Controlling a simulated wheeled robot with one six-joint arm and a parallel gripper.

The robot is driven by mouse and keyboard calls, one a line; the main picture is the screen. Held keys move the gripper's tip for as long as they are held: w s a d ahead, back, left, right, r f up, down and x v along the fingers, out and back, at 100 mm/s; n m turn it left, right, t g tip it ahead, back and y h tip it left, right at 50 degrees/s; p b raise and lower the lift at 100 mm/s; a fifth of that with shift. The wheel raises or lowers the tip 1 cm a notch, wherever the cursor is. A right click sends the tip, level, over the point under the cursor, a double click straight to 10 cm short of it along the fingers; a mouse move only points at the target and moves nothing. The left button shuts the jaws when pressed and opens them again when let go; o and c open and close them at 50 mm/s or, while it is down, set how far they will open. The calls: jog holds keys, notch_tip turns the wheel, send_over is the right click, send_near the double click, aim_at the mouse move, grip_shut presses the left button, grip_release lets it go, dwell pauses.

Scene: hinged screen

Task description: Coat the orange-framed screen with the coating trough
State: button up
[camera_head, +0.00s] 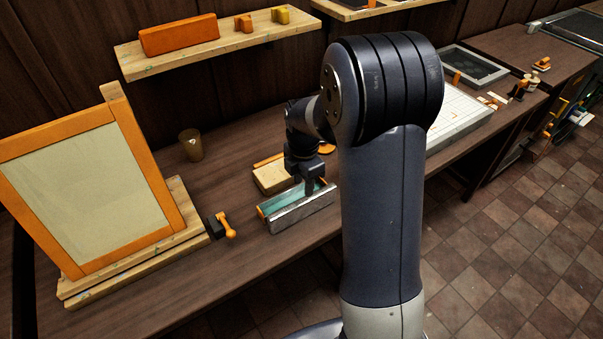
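The orange-framed screen (148,165) stands tilted back in a wooden base at the left, its pale mesh (85,190) facing the front. The coating trough (303,214) lies on the bench near its front edge, right of the screen. It is a long metal trough with orange ends and green material inside. My gripper (310,189) points down at the back side of the trough, its fingers reaching to or over the trough. The view is too small to tell whether the fingers touch or close on it. My arm hides part of the bench to the right.
A black clamp with an orange handle (226,228) sits between screen and trough. A brown cup (191,145) stands behind. A pale block (271,178) lies just behind the trough. A shelf (220,46) with orange items hangs above. A white gridded board (457,118) is at right.

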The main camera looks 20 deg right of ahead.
aim_at(303, 200)
notch_tip(303, 200, down, 8)
jog(key=b, duration=0.5)
jog(key=shift+r, duration=0.25)
jog(key=shift+c, duration=0.8)
grip_shut()
jog(key=shift+r, duration=0.15)
jog(key=shift+r+p, duration=1.9)
jog(key=shift+r, duration=0.6)
jog(key=shift+f, duration=0.1)
